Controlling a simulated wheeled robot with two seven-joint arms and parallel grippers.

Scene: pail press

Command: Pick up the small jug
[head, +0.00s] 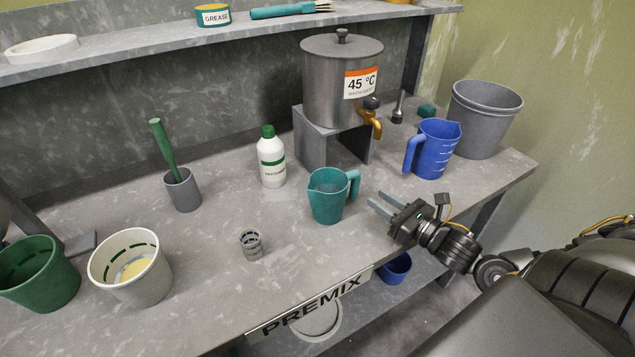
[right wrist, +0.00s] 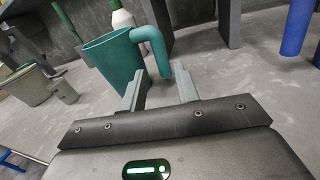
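A teal jug (head: 327,197) stands upright on the grey bench, its handle toward the right; it also shows in the right wrist view (right wrist: 112,62). A blue jug (head: 437,150) with pale marks stands farther back to the right. Which one the task calls small is not labelled. My right gripper (head: 374,201) is open and empty just right of the teal jug, fingers pointing at its handle side. In the right wrist view the fingertips (right wrist: 160,82) are close to the teal handle, with nothing between them. My left gripper is not in view.
A metal urn (head: 342,75) with a brass tap stands on a stand behind the teal jug. A white pail (head: 132,268) stands left. The bench front is mostly clear.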

